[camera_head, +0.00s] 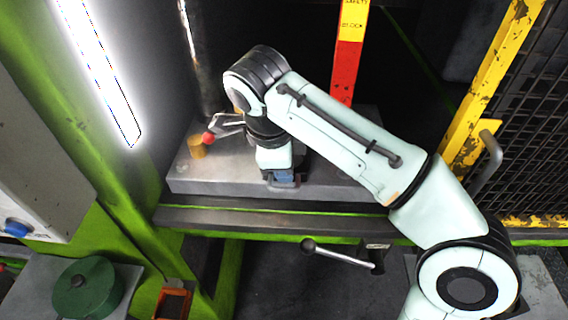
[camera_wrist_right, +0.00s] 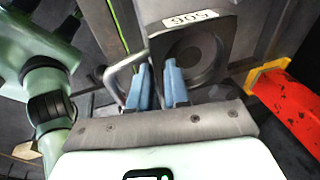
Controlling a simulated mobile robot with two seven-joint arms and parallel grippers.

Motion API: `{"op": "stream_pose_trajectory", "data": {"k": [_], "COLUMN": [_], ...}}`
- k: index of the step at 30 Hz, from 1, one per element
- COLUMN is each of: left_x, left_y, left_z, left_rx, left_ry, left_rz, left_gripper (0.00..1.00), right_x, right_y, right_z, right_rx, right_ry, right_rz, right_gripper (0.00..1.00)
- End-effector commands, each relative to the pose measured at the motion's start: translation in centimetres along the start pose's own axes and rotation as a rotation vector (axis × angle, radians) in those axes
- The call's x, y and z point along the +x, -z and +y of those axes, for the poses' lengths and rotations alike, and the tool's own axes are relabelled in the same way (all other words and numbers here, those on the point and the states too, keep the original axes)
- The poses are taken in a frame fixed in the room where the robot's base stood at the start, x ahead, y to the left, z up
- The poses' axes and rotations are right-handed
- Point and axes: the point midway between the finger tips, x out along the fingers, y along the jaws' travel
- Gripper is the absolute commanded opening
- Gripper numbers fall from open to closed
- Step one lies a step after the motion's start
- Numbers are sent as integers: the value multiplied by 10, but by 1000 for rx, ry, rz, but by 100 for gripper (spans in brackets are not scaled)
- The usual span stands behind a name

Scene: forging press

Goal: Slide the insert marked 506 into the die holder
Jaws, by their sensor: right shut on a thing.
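The insert marked 506 (camera_wrist_right: 224,28) is a dark block with a round recess in the right wrist view. Its white label (camera_wrist_right: 187,17) appears upside down at the block's edge. My right gripper (camera_wrist_right: 162,78) has its blue fingers at the insert's near side, beside a bent grey bar handle (camera_wrist_right: 122,70). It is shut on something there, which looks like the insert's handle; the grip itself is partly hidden. In the head view the right gripper (camera_head: 281,177) points down over the grey slab (camera_head: 215,184) in the press, and my arm hides most of the insert.
A brass cylinder (camera_head: 197,147) and a red knob (camera_head: 208,138) stand at the slab's left. A red and yellow safety post (camera_head: 347,68) rises behind. A ball-ended lever (camera_head: 340,254) sits below the front ledge (camera_head: 260,222). A yellow frame with mesh (camera_head: 485,90) bounds the right.

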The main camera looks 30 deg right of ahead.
Motion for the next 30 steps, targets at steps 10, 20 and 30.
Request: {"op": "stream_pose_trajectory", "data": {"k": [10, 20, 30], "left_x": [4, 6, 6], "left_y": [-2, -3, -3], "left_z": [-2, -3, -3], "left_rx": [-1, -2, -1], "left_ry": [1, 2, 1], "left_rz": [-3, -4, -4], "left_gripper": [0, 0, 0], "right_x": [3, 6, 8], "right_y": [0, -1, -1], "right_z": [0, 1, 2], "right_rx": [1, 1, -1], "right_ry": [5, 5, -3], "right_rz": [-4, -4, 3], "right_gripper": [0, 36, 47]}}
